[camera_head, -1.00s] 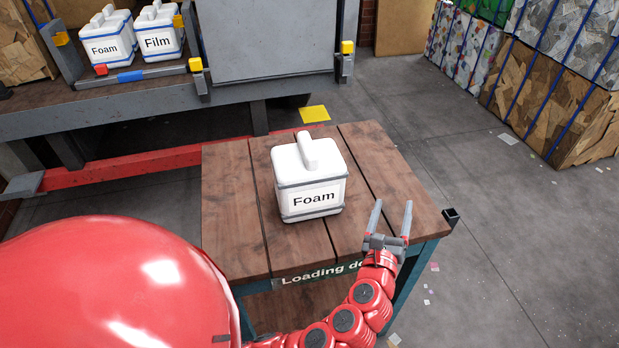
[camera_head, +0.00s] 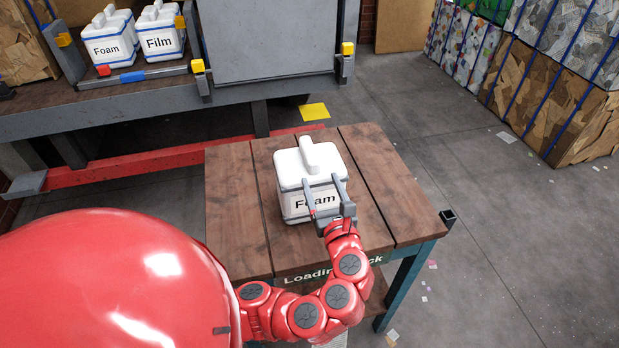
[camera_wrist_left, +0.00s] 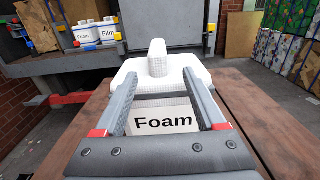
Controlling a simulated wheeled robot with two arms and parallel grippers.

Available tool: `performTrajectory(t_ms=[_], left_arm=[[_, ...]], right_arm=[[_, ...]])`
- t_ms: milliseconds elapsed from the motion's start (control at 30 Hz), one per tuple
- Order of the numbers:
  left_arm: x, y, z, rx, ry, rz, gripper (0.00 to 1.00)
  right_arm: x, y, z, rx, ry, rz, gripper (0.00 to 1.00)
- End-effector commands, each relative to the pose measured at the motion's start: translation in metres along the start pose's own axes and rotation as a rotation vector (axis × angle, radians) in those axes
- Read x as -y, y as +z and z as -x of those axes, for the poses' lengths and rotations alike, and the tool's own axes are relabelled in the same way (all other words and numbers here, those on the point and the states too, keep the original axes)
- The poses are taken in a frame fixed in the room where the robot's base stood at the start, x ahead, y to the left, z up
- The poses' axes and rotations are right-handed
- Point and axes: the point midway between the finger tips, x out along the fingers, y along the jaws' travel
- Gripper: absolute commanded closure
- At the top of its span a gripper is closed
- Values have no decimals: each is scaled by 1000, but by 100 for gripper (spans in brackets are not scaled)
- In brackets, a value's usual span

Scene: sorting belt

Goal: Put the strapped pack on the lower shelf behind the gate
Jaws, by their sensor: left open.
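A white pack labelled "Foam" (camera_head: 291,200) with a top handle (camera_head: 308,150) and grey bands stands upright on the wooden table. My left gripper (camera_head: 325,182) is open at the near side of this pack, its fingers in front of the label. In the left wrist view the pack (camera_wrist_left: 160,76) shows between and beyond the open fingers (camera_wrist_left: 160,85), with its handle farther off. I cannot tell whether the fingers touch it. A low bar with a blue middle (camera_head: 132,76) and a red piece runs before the shelved packs; which part is the gate is unclear. My right gripper is not in view.
The "Loading dock" table (camera_head: 400,200) is otherwise clear. A grey rack (camera_head: 225,95) at the back left holds white packs labelled "Foam" (camera_head: 106,49) and "Film" (camera_head: 160,42), with blue bands. A grey panel (camera_head: 270,38) stands beside them. Bales (camera_head: 560,110) stand at the right.

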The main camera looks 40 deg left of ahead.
Motion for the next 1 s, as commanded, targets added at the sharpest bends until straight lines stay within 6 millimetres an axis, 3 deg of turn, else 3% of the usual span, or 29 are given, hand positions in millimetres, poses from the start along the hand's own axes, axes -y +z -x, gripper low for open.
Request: performTrajectory(t_ms=[33, 233, 567, 833, 1000], left_arm=[[-3, 7, -6, 3, 7, -4, 28], [-4, 2, -44, -5, 10, 1, 28], [-2, 6, -65, -4, 5, 3, 28], [-4, 11, -103, -4, 8, 0, 28], [-3, 8, -108, -2, 5, 0, 28]], right_arm=[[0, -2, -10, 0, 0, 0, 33], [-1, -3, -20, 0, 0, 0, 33], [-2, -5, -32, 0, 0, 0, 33], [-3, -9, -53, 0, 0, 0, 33], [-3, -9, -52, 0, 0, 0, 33]])
